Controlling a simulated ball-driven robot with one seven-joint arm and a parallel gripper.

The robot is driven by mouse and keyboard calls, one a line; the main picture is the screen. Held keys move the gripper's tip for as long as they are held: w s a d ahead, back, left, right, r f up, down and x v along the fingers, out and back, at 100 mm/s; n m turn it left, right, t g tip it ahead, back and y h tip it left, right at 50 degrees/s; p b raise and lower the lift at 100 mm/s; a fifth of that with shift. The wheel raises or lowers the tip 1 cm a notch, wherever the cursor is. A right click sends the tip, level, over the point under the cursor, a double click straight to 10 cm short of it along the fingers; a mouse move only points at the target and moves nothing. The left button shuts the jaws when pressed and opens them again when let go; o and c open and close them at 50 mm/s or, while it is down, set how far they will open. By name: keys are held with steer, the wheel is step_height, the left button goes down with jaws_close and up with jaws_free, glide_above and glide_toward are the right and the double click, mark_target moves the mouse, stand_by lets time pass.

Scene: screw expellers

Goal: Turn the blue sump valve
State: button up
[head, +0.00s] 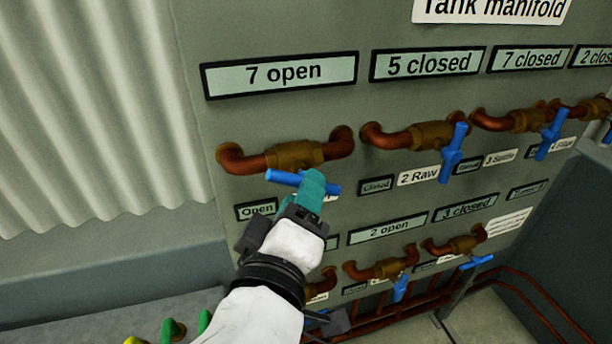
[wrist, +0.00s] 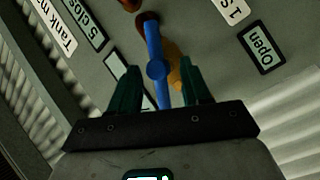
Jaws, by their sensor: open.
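The blue valve handle (head: 285,177) sits on the brass valve body (head: 294,155) at the upper left of the panel and lies about horizontal. In the wrist view a label beside this handle (wrist: 155,45) begins "1 S", the rest cut off. A small plate below it reads "Open" (head: 257,210). My gripper (head: 314,180), with teal fingers, is at the handle's right part and partly hides it. In the wrist view my gripper (wrist: 160,68) is open, one finger on each side of the handle. I cannot tell whether either finger touches it.
A sign above the valve reads "7 open" (head: 280,74). Further right are the "2 Raw" valve handle (head: 453,152) and another blue handle (head: 552,135), both hanging down. A lower row of valves (head: 382,270) runs beneath. A corrugated wall (head: 90,110) is at left.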

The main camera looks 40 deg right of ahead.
steer(key=shift+x, duration=1.65)
steer(key=shift+f, duration=0.1)
jaws_close()
